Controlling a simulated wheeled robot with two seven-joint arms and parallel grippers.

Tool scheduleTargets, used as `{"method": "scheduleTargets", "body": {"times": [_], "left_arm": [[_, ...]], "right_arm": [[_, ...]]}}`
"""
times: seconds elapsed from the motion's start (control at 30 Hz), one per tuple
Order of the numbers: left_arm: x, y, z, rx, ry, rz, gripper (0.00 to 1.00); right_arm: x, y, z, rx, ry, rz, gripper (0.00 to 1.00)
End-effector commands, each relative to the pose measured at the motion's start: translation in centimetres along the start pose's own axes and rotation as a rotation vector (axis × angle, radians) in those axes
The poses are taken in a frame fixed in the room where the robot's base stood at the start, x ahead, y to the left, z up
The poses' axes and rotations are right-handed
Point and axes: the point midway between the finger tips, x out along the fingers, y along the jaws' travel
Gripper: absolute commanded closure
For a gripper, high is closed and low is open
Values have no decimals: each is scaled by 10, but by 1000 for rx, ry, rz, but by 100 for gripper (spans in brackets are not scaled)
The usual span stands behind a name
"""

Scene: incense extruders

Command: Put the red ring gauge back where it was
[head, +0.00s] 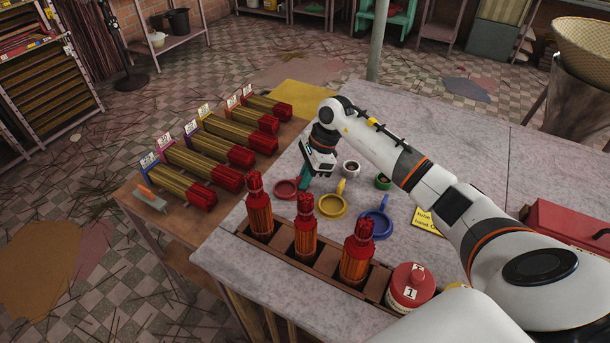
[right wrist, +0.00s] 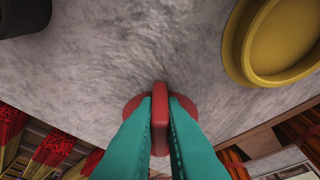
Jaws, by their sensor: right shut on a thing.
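The red ring gauge (head: 285,197) is at the left part of the grey table, to the left of the yellow ring gauge (head: 332,215). My right gripper (head: 304,183) reaches down beside it with teal fingers shut on its handle. In the right wrist view the red handle (right wrist: 160,100) stands between the two fingertips, with the red ring partly hidden behind them. The gauge is at or very near the table top; I cannot tell whether it touches. The blue ring gauge (head: 375,235) lies right of the yellow one. My left gripper is not in view.
A wooden rack (head: 283,243) with several red-topped incense bundles runs along the table's front. A red lidded jar (head: 408,290), a yellow note (head: 428,222), a small white cup (head: 351,168) and a green cup (head: 383,182) stand nearby.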

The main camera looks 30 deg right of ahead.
Motion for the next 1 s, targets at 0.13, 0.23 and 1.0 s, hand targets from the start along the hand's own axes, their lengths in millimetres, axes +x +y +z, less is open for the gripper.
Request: {"method": "scheduleTargets", "body": {"times": [0.13, 0.23, 1.0], "left_arm": [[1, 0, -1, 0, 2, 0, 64], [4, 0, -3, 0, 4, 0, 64], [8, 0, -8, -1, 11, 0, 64]], "right_arm": [[0, 0, 0, 0, 0, 1, 100], [3, 0, 1, 0, 0, 1, 100], [-40, 2, 1, -1, -2, 6, 69]]}}
